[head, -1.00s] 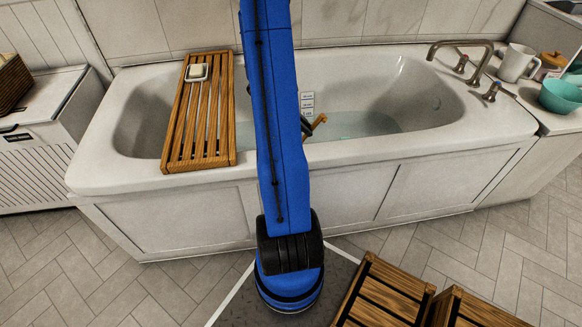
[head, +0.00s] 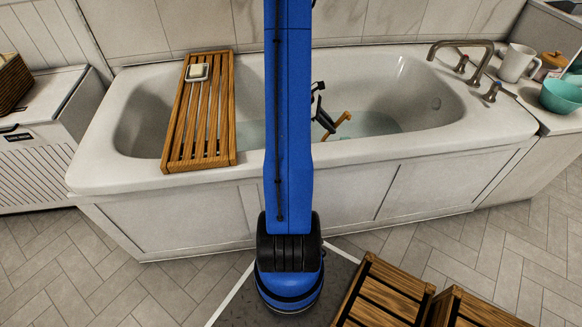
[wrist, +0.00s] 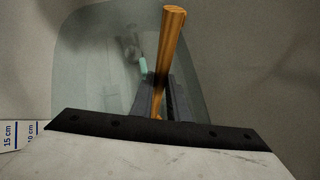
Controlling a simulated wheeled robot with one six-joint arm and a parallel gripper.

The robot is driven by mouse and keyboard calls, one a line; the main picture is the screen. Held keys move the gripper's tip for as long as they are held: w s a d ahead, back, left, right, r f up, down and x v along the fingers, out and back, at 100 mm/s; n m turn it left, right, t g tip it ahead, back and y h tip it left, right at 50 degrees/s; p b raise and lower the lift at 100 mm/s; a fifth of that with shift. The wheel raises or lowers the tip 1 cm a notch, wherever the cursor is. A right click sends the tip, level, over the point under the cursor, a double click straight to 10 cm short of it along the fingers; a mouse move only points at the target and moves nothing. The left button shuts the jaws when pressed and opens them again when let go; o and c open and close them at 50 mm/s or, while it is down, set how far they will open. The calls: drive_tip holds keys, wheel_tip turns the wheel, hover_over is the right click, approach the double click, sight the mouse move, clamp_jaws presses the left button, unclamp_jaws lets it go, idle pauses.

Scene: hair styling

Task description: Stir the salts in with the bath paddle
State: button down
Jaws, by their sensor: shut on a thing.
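The wooden bath paddle (head: 339,121) slants over the water in the tub, its lower part hard to make out in the head view. My gripper (head: 324,119) is shut on it, partly hidden behind my blue arm. In the wrist view the paddle's handle (wrist: 170,45) rises between the dark fingers (wrist: 163,100). The bath water (head: 372,124) lies in the bottom of the tub and also shows in the wrist view (wrist: 90,70). No separate salts can be made out.
A slatted wooden tray (head: 204,110) with a soap dish (head: 197,72) spans the tub's left part. The tap (head: 460,47), a white mug (head: 516,62) and a teal bowl (head: 561,95) are at the right. Wooden stools (head: 385,290) stand in front. A depth scale (wrist: 12,135) shows in the wrist view.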

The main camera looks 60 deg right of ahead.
drive_tip(key=w+a, duration=0.8)
drive_tip(key=w, duration=0.1)
drive_tip(key=s+d, duration=0.4)
drive_tip(key=s, duration=0.1)
drive_tip(key=s+d, duration=0.4)
drive_tip(key=shift+s+d, duration=0.35)
drive_tip(key=w+a, duration=0.8)
drive_tip(key=w, duration=0.1)
drive_tip(key=s+d, duration=0.8)
drive_tip(key=s, duration=0.1)
drive_tip(key=shift+w+a, duration=4.2)
drive_tip(key=shift+w, duration=0.5)
wheel_tip(320, 180, up, 10)
